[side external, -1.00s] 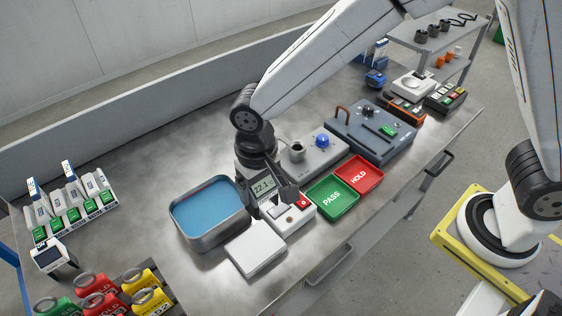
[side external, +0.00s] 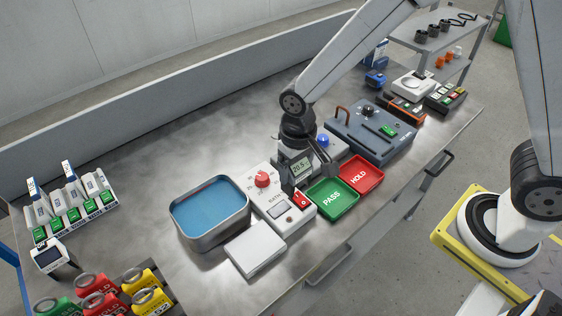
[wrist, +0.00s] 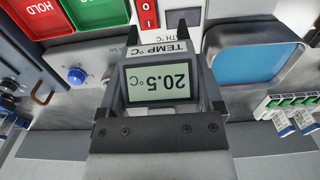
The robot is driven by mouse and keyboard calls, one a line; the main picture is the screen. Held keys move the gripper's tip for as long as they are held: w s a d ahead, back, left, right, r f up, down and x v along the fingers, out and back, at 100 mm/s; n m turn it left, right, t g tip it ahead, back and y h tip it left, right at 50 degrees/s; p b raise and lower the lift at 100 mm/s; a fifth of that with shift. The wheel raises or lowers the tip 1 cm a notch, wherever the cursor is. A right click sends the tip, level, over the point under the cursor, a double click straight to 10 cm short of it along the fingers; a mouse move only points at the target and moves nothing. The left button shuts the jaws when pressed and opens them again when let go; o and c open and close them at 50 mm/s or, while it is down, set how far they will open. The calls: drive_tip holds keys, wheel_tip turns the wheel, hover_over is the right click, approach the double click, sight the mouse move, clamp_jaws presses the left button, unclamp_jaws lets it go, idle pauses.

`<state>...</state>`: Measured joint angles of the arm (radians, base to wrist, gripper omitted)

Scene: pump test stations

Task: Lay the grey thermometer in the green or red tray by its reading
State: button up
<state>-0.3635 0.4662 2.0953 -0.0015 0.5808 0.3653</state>
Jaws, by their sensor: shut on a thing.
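My gripper (side external: 308,178) is shut on the grey thermometer (side external: 301,168) and holds it above the bench, close to the left edge of the green PASS tray (side external: 345,207). In the wrist view the thermometer (wrist: 160,82) sits between my fingers, its display upside down and reading 20.5 °C. The red HOLD tray (side external: 373,180) lies just beyond the green one, to its upper right. Both trays look empty. They also show at the top left of the wrist view, red HOLD tray (wrist: 50,28) and green PASS tray (wrist: 118,14).
A bath of blue liquid (side external: 210,208) stands left of the white bath control unit (side external: 277,210) with a red knob. A white block (side external: 255,250) lies in front. Behind the trays are a blue-knobbed unit (side external: 323,140) and a blue-grey station (side external: 370,135).

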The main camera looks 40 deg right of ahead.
drive_tip(key=s+d+f, duration=0.2)
drive_tip(key=s+d, duration=0.1)
drive_tip(key=d, duration=0.8)
drive_tip(key=shift+f, duration=0.35)
drive_tip(key=shift+a, duration=0.1)
hover_over(331, 198)
drive_tip(key=shift+f, duration=2.2)
drive_tip(key=shift+f, duration=0.1)
drive_tip(key=shift+f, duration=1.7)
drive_tip(key=shift+f, duration=0.1)
drive_tip(key=o, duration=1.2)
